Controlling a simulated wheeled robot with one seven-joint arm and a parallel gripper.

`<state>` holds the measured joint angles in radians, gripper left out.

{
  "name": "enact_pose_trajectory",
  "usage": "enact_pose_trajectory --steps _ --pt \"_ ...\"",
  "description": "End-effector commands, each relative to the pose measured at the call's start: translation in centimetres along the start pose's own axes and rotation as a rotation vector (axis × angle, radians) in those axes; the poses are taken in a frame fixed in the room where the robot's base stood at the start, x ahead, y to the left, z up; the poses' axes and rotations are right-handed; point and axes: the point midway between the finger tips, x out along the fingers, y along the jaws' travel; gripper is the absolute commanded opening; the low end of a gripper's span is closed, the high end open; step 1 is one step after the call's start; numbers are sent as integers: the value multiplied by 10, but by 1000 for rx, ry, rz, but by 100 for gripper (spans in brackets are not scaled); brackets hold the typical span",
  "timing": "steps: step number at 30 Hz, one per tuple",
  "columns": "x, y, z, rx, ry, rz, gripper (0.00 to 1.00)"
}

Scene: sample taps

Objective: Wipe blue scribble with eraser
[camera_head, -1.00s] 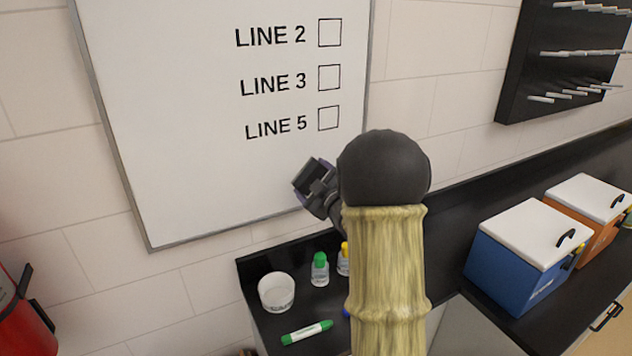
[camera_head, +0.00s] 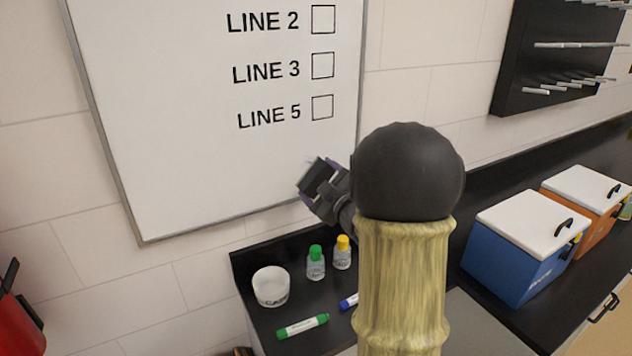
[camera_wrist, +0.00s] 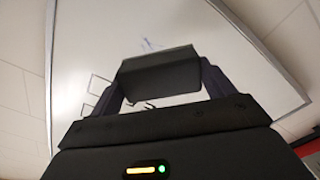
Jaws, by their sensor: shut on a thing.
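My gripper (camera_head: 325,190) is shut on a dark block-shaped eraser (camera_wrist: 158,75), which sits between the two fingers in the wrist view. The eraser (camera_head: 317,176) also shows in the head view, near the lower right of the whiteboard (camera_head: 190,150). I cannot tell whether it touches the board. In the wrist view, a faint bluish scribble (camera_wrist: 150,45) shows on the board just beyond the eraser. In the head view no scribble is visible; my arm and gripper cover part of that area. The board carries LINE 2, LINE 3 and LINE 5, each with an empty box.
Below the board, the black counter holds a white cup (camera_head: 271,287), a green-capped bottle (camera_head: 316,263), a yellow-capped bottle (camera_head: 342,253), a green marker (camera_head: 302,326) and a blue marker (camera_head: 348,301). Blue (camera_head: 525,250) and orange coolers stand right. A dark peg rack (camera_head: 560,50) hangs upper right.

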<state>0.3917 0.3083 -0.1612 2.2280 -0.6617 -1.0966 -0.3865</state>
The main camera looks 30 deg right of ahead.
Motion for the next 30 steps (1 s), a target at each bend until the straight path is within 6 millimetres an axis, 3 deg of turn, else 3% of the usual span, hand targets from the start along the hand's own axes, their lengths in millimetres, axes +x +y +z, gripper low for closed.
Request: enact_pose_trajectory --steps 10,21,30 --pt "-3 1 0 0 0 2 63" --pt "-29 1 1 1 -1 3 63" --pt "-30 1 0 0 0 1 63"
